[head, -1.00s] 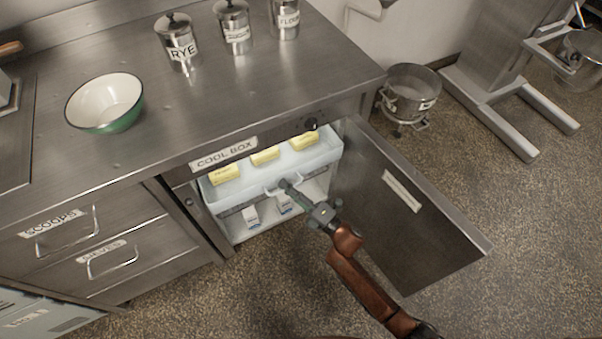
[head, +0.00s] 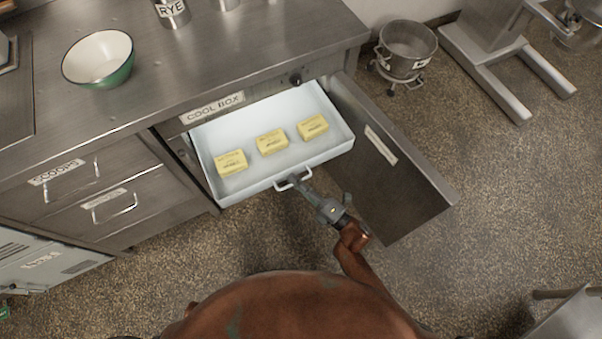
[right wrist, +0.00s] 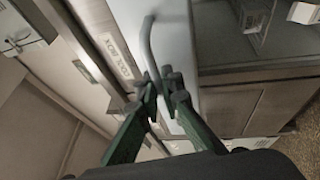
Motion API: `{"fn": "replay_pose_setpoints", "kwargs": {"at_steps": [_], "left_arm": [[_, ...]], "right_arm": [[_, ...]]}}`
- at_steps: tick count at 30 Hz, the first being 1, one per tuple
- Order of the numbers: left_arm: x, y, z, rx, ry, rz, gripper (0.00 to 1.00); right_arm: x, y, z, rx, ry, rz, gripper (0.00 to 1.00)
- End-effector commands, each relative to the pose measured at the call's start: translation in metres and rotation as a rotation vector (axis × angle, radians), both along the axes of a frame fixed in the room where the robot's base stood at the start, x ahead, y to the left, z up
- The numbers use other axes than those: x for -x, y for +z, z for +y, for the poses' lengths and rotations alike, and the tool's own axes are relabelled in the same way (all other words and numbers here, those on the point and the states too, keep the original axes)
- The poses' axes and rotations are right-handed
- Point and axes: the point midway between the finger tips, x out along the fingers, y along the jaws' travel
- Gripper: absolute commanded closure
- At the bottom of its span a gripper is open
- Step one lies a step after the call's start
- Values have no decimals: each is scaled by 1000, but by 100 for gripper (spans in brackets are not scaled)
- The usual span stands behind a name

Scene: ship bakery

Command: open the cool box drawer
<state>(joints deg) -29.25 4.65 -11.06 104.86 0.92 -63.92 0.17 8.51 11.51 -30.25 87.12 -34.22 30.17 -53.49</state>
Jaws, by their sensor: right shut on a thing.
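The cool box drawer (head: 325,155) is a pale white tray pulled well out from under the counter. Three yellow butter packs (head: 271,142) lie in a row in it. My right gripper (head: 296,184) is shut on the drawer's front handle (head: 304,174). In the right wrist view my right gripper's fingers (right wrist: 166,88) close on the curved handle (right wrist: 148,38), against the pale drawer front (right wrist: 172,40). The cool box door (head: 400,185) stands wide open to the right of the drawer. My left gripper is not in view.
Closed drawers (head: 75,185) are at the left. A metal pot (head: 408,45) stands on a wheeled base beyond the door. The speckled floor in front is mostly clear.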

Motion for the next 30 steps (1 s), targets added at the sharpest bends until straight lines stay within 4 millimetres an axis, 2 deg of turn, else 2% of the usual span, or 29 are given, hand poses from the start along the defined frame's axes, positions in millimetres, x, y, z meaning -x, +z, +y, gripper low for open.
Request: {"fn": "replay_pose_setpoints", "kwargs": {"at_steps": [12, 13, 17, 26, 30], "left_arm": [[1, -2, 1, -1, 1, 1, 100], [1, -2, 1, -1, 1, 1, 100], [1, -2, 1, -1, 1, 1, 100], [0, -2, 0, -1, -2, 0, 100], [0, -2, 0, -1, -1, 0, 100]], "right_arm": [[3, -2, 0, 2, 2, 2, 100], [3, -2, 0, 2, 2, 2, 94], [3, -1, 0, 1, 2, 2, 86], [4, -1, -2, 1, 3, 1, 86], [14, -5, -15, 2, 3, 2, 86]]}}
